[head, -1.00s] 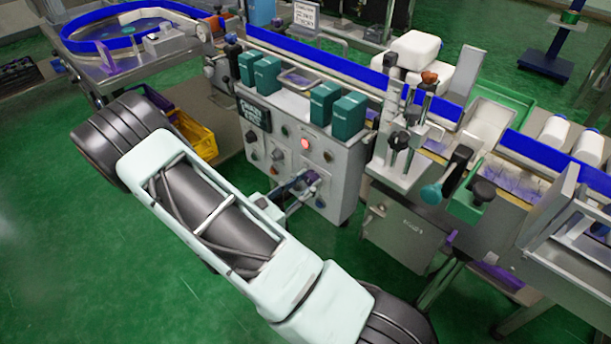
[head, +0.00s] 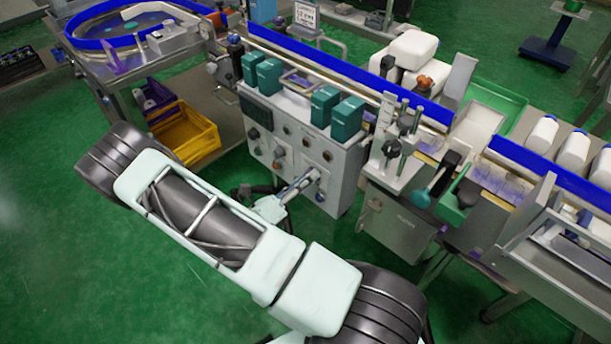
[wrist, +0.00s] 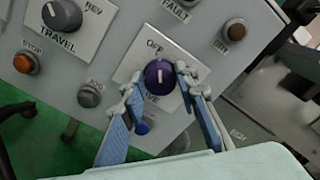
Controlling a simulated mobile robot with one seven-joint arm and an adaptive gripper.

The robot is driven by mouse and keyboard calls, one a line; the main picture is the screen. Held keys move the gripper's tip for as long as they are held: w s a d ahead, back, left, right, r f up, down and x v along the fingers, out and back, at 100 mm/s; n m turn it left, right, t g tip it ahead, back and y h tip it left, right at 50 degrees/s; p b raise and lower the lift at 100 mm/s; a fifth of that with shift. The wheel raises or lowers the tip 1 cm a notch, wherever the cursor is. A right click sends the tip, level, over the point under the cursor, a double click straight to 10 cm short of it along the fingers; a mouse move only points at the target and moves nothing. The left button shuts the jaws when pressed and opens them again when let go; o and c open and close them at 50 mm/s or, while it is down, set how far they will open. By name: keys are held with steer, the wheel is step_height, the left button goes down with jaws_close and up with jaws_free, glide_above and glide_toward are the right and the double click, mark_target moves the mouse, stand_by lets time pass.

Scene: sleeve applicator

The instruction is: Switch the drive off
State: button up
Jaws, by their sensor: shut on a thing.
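The drive switch is a dark purple knob (wrist: 159,76) on a pale plate in the wrist view. The plate reads OFF above the knob, and the label below is partly hidden and ends in "VE". The knob's short white mark stands about upright in the picture, toward OFF. My gripper (wrist: 160,82) is shut on the knob, one blue-and-grey finger on each side. In the head view my gripper (head: 316,174) is at the lower right of the white control cabinet (head: 345,165), and the knob itself is hard to make out.
A travel knob (wrist: 62,15), an orange stop button (wrist: 26,63), a grey button (wrist: 90,94) and a brown button (wrist: 235,30) surround the plate. A blue item (wrist: 142,127) lies just below the knob.

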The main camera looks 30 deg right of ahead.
steer(key=shift+n, duration=0.7)
steer(key=shift+p, duration=0.3)
steer(key=o, duration=1.1)
steer(key=shift+o, duration=0.2)
steer(key=shift+a, duration=0.1)
steer(key=v, duration=1.2)
